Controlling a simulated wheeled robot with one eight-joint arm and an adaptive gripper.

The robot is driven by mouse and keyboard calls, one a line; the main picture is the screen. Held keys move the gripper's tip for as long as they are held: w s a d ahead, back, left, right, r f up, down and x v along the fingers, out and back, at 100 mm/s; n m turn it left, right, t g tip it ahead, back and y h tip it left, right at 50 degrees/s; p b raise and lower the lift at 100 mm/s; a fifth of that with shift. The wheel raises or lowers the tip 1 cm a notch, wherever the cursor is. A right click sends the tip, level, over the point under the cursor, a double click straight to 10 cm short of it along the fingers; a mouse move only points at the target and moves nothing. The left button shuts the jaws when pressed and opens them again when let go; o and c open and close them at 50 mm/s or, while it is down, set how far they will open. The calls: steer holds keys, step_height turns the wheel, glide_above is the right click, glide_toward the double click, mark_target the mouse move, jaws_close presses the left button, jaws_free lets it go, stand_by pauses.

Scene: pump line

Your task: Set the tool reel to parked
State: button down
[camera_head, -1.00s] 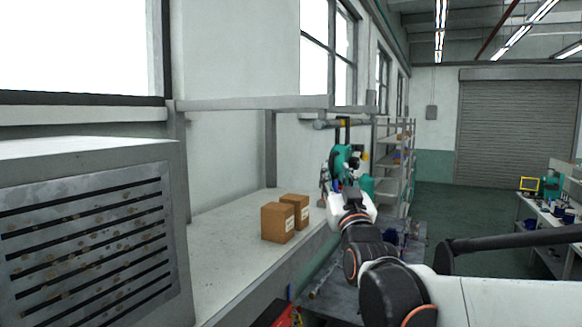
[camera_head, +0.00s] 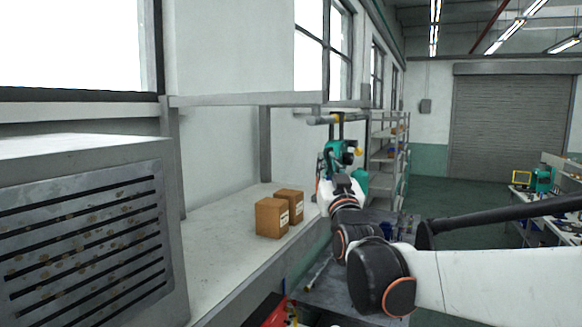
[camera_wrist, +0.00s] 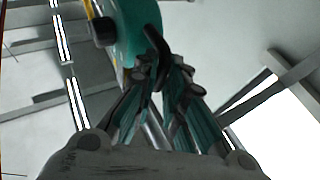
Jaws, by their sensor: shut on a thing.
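The tool reel (camera_head: 338,149) is a teal rounded body with a yellow part beside it, hanging below an overhead bar past the far end of the bench. In the wrist view its teal housing (camera_wrist: 138,28) fills the top centre, with a black knob on its left. My gripper (camera_wrist: 162,75) is just below the housing, its fingers closed around a dark narrow part under the reel. In the head view my gripper (camera_head: 341,180) is small and partly hidden by my wrist. The reel's position marking cannot be read.
Two brown boxes (camera_head: 272,217) stand on the pale bench (camera_head: 215,255) at left. A slotted metal cabinet (camera_head: 85,245) fills the near left. Shelving (camera_head: 385,155) stands behind the reel. Open floor (camera_head: 440,195) lies toward the roller door (camera_head: 510,125).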

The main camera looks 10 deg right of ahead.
steer(key=w+d+b, duration=0.2)
steer(key=w+d, duration=0.6)
steer(key=w, duration=0.4)
steer(key=w+d+b, duration=0.1)
steer(key=w+d, duration=0.8)
steer(key=w, duration=0.3)
steer(key=shift+w+d+r+b, duration=0.2)
steer(key=shift+d+b, duration=0.1)
steer(key=shift+b, duration=0.1)
steer(key=shift+r, duration=0.1)
steer(key=c, duration=1.8)
jaws_free()
steer(key=shift+d, duration=0.1)
steer(key=shift+o, duration=0.7)
steer(key=shift+w, duration=0.1)
steer(key=shift+f, duration=0.2)
